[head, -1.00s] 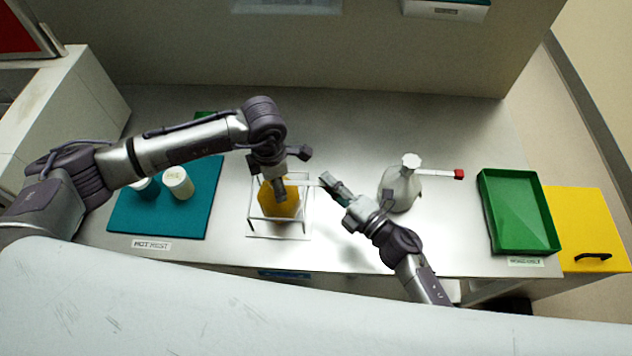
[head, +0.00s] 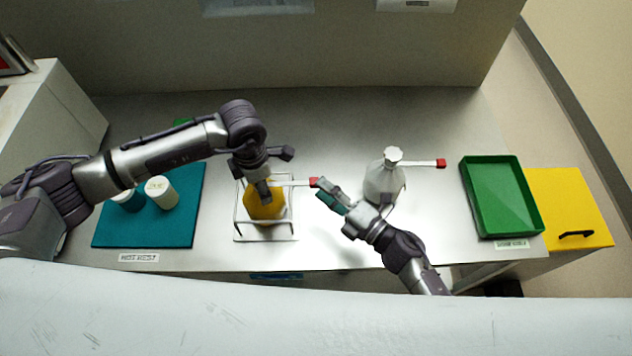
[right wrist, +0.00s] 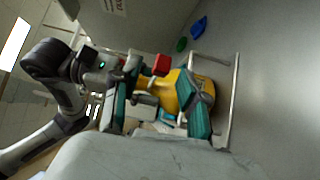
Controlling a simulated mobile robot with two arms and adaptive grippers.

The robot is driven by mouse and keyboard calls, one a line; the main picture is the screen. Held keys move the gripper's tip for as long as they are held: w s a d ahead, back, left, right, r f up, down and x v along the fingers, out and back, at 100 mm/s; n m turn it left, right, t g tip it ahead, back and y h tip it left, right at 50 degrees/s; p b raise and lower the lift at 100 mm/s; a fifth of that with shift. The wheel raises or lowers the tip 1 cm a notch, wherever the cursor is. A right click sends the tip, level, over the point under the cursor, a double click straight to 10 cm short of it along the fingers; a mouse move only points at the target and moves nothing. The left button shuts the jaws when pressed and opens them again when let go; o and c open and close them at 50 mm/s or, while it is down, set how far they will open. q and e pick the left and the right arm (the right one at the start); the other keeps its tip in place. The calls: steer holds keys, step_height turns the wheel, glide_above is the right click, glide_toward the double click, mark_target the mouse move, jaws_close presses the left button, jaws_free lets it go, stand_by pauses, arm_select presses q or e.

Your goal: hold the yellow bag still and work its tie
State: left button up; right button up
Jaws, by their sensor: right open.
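The yellow bag (head: 266,211) stands upright inside a wire frame (head: 237,225) on the bench. A pale strip with a red tab (head: 313,182) sticks out to the right from its top. My left gripper (head: 264,188) is over the bag's top, reaching down at it; whether its fingers are closed on the bag is hidden. My right gripper (head: 326,193) is open beside the red tab, right of the frame. In the right wrist view, the yellow bag (right wrist: 167,97) and red tab (right wrist: 161,65) show between the teal-padded fingers. No grip on the tab shows.
A white bag (head: 382,184) with its own red-tipped tie stands close behind my right gripper. A green tray (head: 503,227) and a yellow bin (head: 567,210) are at the right. Two white-lidded jars (head: 161,192) stand on a teal mat (head: 190,225) at the left.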

arm_select(q)
steer(key=shift+s+f, duration=0.25)
steer(key=shift+f, duration=0.1)
arm_select(e)
steer(key=v, duration=0.8)
steer(key=shift+s, duration=0.2)
steer(key=shift+d, duration=0.1)
arm_select(q)
steer(key=o, duration=1.5)
steer(key=shift+w, duration=0.15)
steer(key=shift+w+r, duration=0.1)
arm_select(e)
steer(key=shift+w, duration=0.15)
arm_select(q)
steer(key=shift+r, duration=0.15)
